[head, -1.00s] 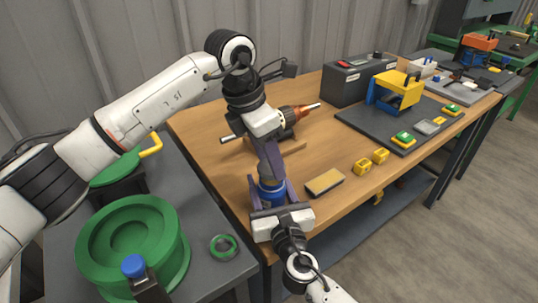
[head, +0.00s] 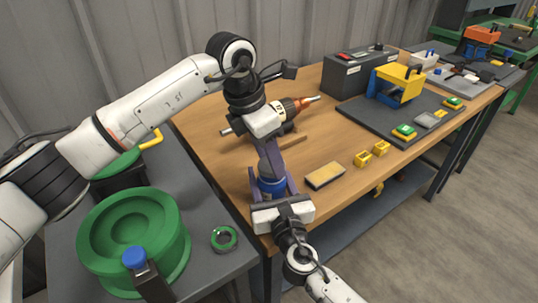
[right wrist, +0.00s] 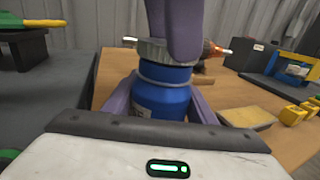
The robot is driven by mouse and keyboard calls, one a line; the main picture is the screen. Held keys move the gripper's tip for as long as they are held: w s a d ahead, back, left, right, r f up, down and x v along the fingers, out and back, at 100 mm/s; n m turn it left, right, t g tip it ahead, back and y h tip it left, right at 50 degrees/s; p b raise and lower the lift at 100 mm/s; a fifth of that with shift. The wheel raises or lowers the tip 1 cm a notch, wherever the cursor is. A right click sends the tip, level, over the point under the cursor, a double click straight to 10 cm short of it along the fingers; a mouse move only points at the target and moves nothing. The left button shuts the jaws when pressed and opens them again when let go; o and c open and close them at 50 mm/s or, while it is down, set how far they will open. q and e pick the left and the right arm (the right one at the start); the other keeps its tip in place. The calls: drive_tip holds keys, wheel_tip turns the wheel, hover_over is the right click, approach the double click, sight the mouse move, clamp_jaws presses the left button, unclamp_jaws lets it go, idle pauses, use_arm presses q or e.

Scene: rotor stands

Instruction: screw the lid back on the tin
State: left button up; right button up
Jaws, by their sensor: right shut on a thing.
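The blue tin (head: 272,188) stands upright near the front left edge of the wooden table. In the right wrist view the tin (right wrist: 160,98) fills the middle, with a ridged grey lid (right wrist: 152,50) at its top. My right gripper (head: 272,190) is shut on the tin, its purple fingers on either side. My left gripper (head: 271,170) points down from above. One of its purple fingers (right wrist: 174,30) overlaps the lid in the wrist view.
A sponge-like block (head: 325,175) and yellow pieces (head: 362,159) lie right of the tin. An orange-black tool (head: 288,108) lies behind my left gripper. A green round stand (head: 125,230) and green ring (head: 224,238) are on the grey table at left.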

use_arm(q)
drive_tip(key=shift+f, duration=0.6)
drive_tip(key=m, duration=0.2)
drive_tip(key=m+g, duration=0.1)
drive_tip(key=m, duration=0.3)
drive_tip(key=shift+w+m+g, duration=0.25)
drive_tip(key=shift+m+g, duration=0.15)
drive_tip(key=m+g, duration=0.1)
drive_tip(key=m, duration=0.3)
drive_tip(key=shift+w+d+m, duration=0.1)
drive_tip(key=shift+m, duration=0.2)
drive_tip(key=shift+m+g, duration=0.4)
drive_tip(key=shift+m, duration=0.8)
drive_tip(key=o, duration=1)
drive_tip(key=shift+r, duration=0.1)
